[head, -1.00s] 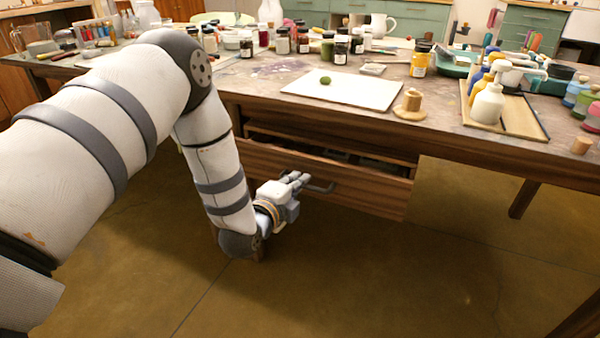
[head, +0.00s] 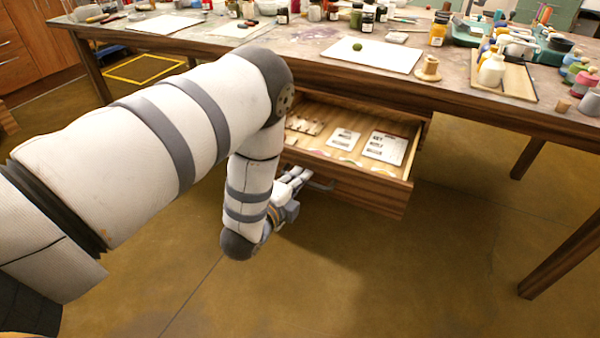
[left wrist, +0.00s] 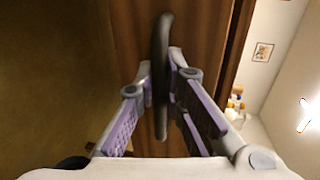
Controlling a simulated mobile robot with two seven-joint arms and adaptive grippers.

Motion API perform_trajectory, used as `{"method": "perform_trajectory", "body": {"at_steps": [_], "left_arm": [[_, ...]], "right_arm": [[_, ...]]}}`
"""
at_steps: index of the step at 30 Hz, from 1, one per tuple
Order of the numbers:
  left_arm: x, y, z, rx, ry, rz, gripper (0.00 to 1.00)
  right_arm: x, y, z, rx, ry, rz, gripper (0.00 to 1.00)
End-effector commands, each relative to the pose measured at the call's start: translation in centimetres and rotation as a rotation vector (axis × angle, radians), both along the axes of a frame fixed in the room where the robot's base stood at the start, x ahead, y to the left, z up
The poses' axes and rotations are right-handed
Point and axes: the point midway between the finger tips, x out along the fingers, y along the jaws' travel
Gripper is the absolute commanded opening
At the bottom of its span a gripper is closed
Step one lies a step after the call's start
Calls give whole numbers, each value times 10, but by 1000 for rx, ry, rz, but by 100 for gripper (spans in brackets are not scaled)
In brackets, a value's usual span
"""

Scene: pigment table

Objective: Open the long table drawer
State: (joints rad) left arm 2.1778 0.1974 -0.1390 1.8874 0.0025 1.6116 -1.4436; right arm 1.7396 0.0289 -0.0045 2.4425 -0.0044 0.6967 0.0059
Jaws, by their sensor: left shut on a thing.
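The long table drawer (head: 365,191) stands well out from under the table (head: 330,68), its inside in view with flat cards and small pieces lying in it. Its dark bar handle (head: 322,186) is on the front face. My left gripper (head: 299,177) is at the handle, partly hidden behind my own wrist and arm. In the left wrist view the handle (left wrist: 161,50) runs between the two fingers of the left gripper (left wrist: 160,85), which are shut on it. The drawer's left end is hidden by my arm. My right gripper is not in view.
The tabletop holds a white sheet (head: 370,54) with a green lump, a wooden spool (head: 428,68), several jars, and a tray with bottles (head: 492,70). The floor (head: 400,270) in front of the drawer is clear. A table leg stands at the right.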

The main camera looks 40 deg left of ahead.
Motion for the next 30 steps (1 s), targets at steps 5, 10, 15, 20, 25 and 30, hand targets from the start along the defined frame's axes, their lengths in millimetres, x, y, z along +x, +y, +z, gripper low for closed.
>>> {"method": "perform_trajectory", "body": {"at_steps": [5,10,15,20,25,30], "left_arm": [[-2,-1,1,0,-4,-1,0],[-2,-1,1,0,-3,0,0],[-2,-1,1,0,-3,0,0],[-2,-1,1,0,-2,0,19],[-2,-1,0,0,-2,0,19],[-25,-7,4,1,4,0,19]], "right_arm": [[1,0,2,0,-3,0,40],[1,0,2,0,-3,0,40],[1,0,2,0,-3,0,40],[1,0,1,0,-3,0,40],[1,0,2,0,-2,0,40],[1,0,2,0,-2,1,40]]}}
